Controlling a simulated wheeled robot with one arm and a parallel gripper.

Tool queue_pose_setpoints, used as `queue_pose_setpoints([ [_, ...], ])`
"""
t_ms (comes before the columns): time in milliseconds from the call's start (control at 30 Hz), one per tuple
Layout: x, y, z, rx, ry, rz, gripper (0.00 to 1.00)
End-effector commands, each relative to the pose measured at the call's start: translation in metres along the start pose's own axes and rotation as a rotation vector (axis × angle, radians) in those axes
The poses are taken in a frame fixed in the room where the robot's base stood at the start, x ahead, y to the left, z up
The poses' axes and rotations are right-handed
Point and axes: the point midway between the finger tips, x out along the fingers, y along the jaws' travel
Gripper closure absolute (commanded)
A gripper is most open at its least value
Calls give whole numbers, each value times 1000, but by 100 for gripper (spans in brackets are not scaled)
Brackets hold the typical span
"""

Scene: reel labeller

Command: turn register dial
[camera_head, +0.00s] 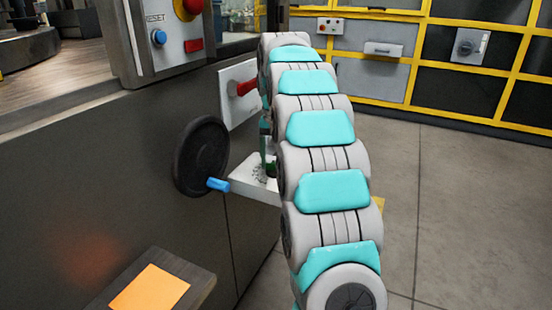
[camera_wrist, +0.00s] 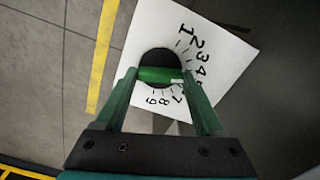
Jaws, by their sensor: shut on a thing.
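The register dial's green bar (camera_wrist: 158,75) sits on a black disc on a white plate (camera_wrist: 222,45) with black numerals around it in the wrist view. My gripper (camera_wrist: 160,76) has its green fingers at both ends of the bar and is shut on it. The bar lies roughly crosswise, with a small white mark at its right end, towards the side of the 5 and 7. My right finger hides the plate between those two numerals. In the head view the plate (camera_head: 240,182) shows beside my arm, which hides most of the dial and gripper.
A black handwheel (camera_head: 200,152) with a blue handle (camera_head: 218,185) is just left of the plate. Yellow-framed cabinets (camera_head: 455,85) line the back. The floor at right is clear.

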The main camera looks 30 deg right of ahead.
Motion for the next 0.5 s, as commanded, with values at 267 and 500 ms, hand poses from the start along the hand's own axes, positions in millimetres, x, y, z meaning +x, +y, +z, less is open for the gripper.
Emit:
queue_pose_setpoints([
  [267, -2, -1, -1, -205, 5, -1, 85],
  [500, -2, -1, -1, -322, 7, -2, 85],
])
